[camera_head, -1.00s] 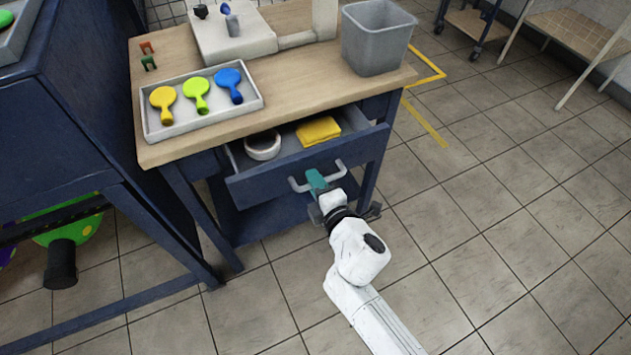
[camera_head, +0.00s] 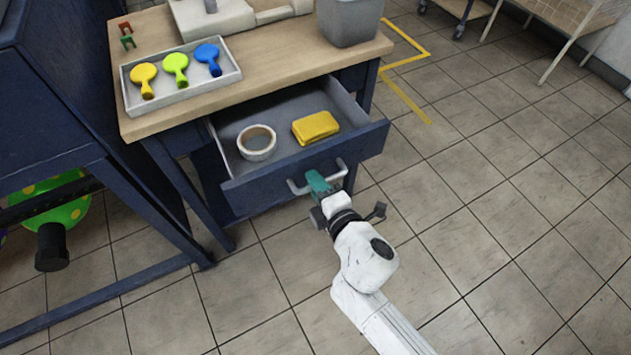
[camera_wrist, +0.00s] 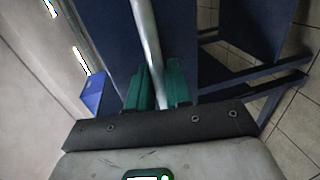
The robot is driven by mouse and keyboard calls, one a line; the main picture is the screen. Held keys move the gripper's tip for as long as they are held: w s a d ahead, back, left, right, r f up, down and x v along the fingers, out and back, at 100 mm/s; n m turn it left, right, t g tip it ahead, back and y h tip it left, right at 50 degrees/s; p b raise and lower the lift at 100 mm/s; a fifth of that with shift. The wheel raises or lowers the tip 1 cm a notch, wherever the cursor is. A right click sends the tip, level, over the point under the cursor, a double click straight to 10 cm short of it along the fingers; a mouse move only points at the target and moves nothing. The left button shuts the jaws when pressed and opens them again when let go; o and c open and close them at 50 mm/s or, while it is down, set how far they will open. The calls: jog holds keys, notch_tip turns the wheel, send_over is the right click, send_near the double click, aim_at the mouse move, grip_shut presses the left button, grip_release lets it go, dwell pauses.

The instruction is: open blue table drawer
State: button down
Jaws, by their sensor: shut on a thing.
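The blue table drawer (camera_head: 262,193) is pulled out from under the wooden tabletop (camera_head: 262,68). My gripper (camera_head: 318,183) is shut on the drawer's silver handle (camera_head: 340,172), near the middle of the drawer front. In the wrist view the green fingers (camera_wrist: 158,88) stand on both sides of the handle bar (camera_wrist: 148,45). The fingertips hide part of the handle in the head view.
A tray (camera_head: 185,93) with several coloured paddles and a grey bin (camera_head: 347,22) stand on the tabletop. A dark blue frame (camera_head: 100,190) stands close on the left. The tiled floor (camera_head: 490,230) at right is clear.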

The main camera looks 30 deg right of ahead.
jog(key=c, duration=1.2)
grip_release()
jog(key=b+v, duration=0.1)
jog(key=v, duration=0.9)
jog(key=shift+s, duration=0.35)
jog(key=s+d+f+m+g+h+p, duration=0.1)
jog(key=s+d+m+g+h+p, duration=0.15)
jog(key=d+m, duration=0.35)
jog(key=s+d+m+g+h+p, duration=0.1)
jog(key=d+m+g+h, duration=0.1)
jog(key=d+m+g, duration=0.3)
jog(key=s+m+g+y+p, duration=0.1)
jog(key=s+m+g, duration=0.1)
jog(key=s, duration=0.2)
jog(key=s+a+f+m+g+y+p, duration=0.1)
jog(key=s+m+g+y, duration=0.1)
jog(key=s+m, duration=0.1)
jog(key=s+f+m+g+y+p, duration=0.1)
jog(key=s+m+g, duration=0.1)
jog(key=s+g, duration=0.1)
jog(key=shift+s+a+p, duration=0.35)
jog(key=shift+s, duration=0.45)
